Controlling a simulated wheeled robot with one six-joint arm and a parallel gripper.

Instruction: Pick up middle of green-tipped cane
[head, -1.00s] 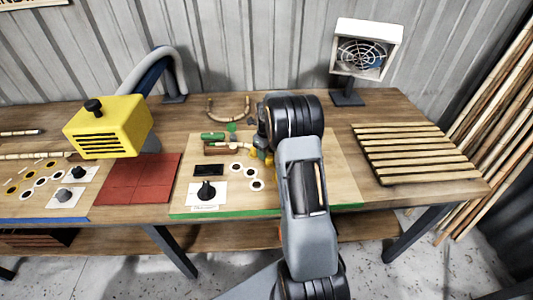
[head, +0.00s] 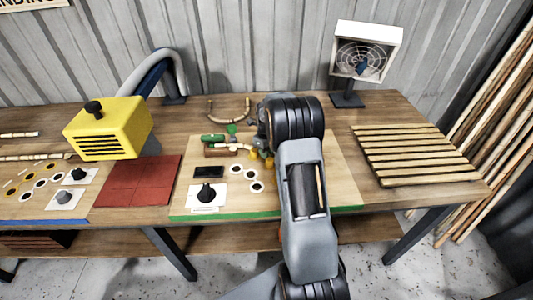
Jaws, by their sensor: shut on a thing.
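The pale cane (head: 236,147) shows as a short length at the middle of the right-hand board, running right towards my gripper and then hidden by my arm. My gripper (head: 261,153) is low over the board, mostly hidden behind my dark wrist joint. It is shut on the cane; the fingertips and exact grip point are hard to make out. A green tip (head: 232,128) shows just above the cane. I cannot tell for sure whether it belongs to it.
A green cylinder (head: 212,137) and a brown block (head: 216,153) lie beside the cane. A U-shaped cane (head: 229,112) lies behind. A yellow heater box (head: 110,128), red mat (head: 137,180), slatted rack (head: 415,155) and fan (head: 365,52) stand around.

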